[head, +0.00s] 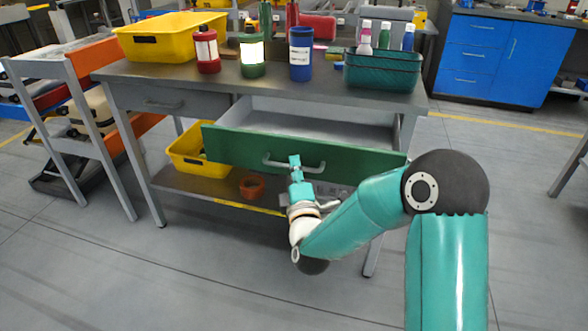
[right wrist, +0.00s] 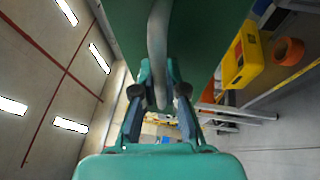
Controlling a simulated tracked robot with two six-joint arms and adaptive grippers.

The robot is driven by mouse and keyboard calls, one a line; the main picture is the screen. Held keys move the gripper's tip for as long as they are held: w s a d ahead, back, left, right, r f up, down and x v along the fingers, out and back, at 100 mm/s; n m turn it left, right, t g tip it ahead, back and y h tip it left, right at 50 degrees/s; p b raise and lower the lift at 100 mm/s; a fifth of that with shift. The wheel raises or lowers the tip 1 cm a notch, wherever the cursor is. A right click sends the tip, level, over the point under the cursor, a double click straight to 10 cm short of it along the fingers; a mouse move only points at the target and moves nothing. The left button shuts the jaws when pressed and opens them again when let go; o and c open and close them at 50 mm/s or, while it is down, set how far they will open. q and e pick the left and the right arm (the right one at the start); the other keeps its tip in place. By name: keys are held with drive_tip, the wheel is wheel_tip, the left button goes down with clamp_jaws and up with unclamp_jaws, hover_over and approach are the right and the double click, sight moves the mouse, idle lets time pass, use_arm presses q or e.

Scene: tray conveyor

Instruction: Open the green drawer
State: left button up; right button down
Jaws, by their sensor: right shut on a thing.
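The green drawer (head: 233,146) is in the workbench and stands pulled out, with its grey inside (head: 310,125) showing behind the green front. Its light grey bar handle (head: 312,169) runs across the front. My right gripper (head: 295,162) is at the left part of the handle, shut on it. In the right wrist view the handle (right wrist: 158,45) runs between the two fingers of my gripper (right wrist: 158,95), and the green drawer front (right wrist: 190,30) is close beyond them. My left gripper is not in view.
The bench top (head: 150,75) holds a yellow bin (head: 165,42), red, green and blue canisters, and a teal basket (head: 382,75) with bottles. A closed grey drawer (head: 160,102) is at left. Below are another yellow bin (head: 185,158) and an orange ring (head: 252,187). Floor in front is clear.

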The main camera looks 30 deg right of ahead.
drive_tip(key=c, duration=1.2)
unclamp_jaws()
drive_tip(key=shift+f, duration=0.2)
drive_tip(key=shift+r, duration=0.1)
drive_tip(key=v, duration=0.7)
drive_tip(key=shift+s, duration=0.25)
drive_tip(key=shift+a, duration=0.1)
